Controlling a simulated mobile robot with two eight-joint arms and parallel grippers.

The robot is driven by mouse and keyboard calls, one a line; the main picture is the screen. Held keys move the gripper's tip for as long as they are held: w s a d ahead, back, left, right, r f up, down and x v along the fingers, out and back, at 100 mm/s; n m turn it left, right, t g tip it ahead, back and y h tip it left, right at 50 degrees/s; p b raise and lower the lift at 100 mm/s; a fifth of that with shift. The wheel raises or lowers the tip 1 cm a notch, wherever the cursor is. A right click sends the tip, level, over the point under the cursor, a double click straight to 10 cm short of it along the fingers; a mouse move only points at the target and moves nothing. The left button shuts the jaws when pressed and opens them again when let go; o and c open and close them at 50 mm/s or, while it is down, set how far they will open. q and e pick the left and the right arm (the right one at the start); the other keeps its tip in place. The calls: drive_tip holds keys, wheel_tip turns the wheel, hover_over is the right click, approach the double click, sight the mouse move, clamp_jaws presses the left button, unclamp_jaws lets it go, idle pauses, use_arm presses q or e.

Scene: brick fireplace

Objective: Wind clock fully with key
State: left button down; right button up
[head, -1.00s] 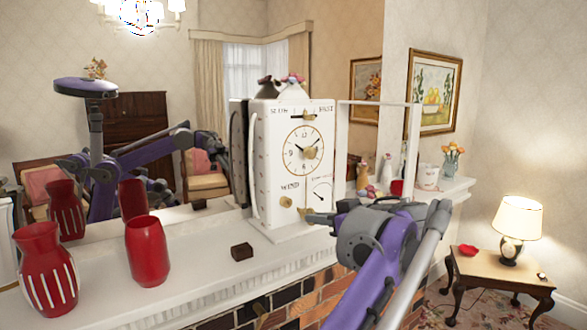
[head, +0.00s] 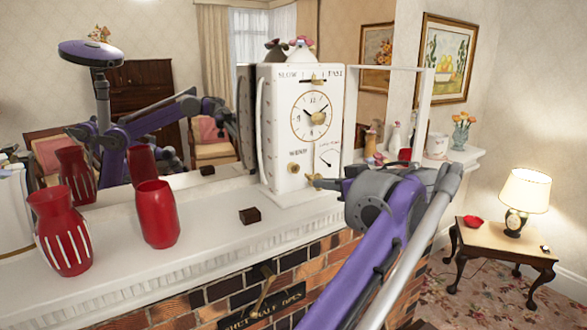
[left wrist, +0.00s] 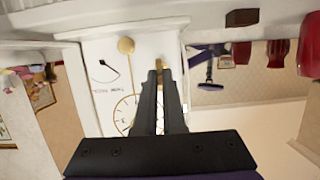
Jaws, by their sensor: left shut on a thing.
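My left gripper (head: 318,183) is low at the clock's front, right of the winding spot. In the left wrist view my gripper (left wrist: 159,68) is shut on a small brass piece, apparently the key (left wrist: 159,64); the fingers mostly hide it. I cannot tell whether it touches the clock. My right gripper is not in view.
Two red vases (head: 62,222) (head: 156,215) and a small dark block (head: 250,216) stand on the mantel (head: 215,240) left of the clock. A mirror behind reflects the room and my arm. Figurines and a flower vase stand right. A damper plate (head: 265,306) is below.

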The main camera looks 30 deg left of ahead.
sight(316, 175)
use_arm(q)
drive_tip(key=shift+a, duration=0.15)
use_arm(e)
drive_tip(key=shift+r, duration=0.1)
use_arm(q)
drive_tip(key=shift+w+a+p, duration=0.2)
drive_tip(key=shift+w+a, duration=0.1)
drive_tip(key=shift+a, duration=0.25)
drive_tip(key=shift+w+a+p, duration=0.2)
drive_tip(key=shift+w+a, duration=0.05)
drive_tip(key=shift+a, duration=0.3)
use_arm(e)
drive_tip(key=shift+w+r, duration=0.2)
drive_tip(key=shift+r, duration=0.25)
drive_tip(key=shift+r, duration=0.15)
use_arm(q)
drive_tip(key=shift+r, duration=0.1)
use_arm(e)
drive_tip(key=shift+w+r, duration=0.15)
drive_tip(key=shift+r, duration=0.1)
use_arm(q)
drive_tip(key=shift+p, duration=0.8)
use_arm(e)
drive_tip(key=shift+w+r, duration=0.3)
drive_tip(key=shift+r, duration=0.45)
